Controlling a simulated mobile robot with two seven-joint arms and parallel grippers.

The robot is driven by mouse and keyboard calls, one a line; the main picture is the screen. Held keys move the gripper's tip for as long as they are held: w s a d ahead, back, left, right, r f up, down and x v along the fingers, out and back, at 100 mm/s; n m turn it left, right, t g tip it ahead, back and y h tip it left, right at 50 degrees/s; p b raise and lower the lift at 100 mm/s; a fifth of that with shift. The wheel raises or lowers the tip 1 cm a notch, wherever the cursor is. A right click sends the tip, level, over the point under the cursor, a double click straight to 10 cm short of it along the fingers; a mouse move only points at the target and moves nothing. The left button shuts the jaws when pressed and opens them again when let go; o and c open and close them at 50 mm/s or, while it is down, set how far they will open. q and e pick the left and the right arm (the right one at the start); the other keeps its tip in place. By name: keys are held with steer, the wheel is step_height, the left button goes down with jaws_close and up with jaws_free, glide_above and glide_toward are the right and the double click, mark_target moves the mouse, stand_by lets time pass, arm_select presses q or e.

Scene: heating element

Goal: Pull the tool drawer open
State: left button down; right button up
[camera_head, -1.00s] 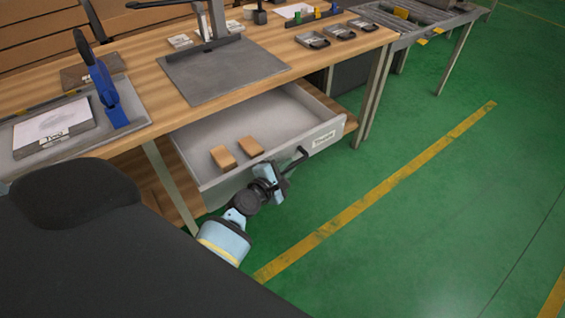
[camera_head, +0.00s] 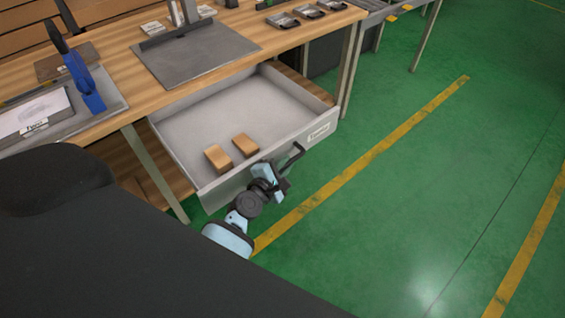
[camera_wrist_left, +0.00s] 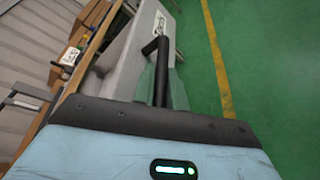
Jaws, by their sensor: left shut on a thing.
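The tool drawer (camera_head: 208,186) stands pulled out from under the wooden workbench, its inside open to view. Two orange-brown blocks, one on the left (camera_head: 217,158) and one on the right (camera_head: 245,145), lie in it near the front panel. A white label (camera_head: 319,134) is on the front panel. My left gripper (camera_head: 284,172) is at the front panel, shut on the black drawer handle (camera_head: 293,157). In the left wrist view the handle (camera_wrist_left: 157,72) runs between the fingers. My right gripper is not in view.
The workbench top (camera_head: 120,75) carries a grey mat (camera_head: 195,55), a blue tool (camera_head: 82,82) and several small trays at the far side. A bench leg (camera_head: 155,172) stands left of the drawer. The green floor (camera_head: 400,200) to the right is clear.

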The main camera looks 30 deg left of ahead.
arm_select(q)
steer(key=c, duration=1.4)
jaws_free()
steer(key=shift+c, duration=0.2)
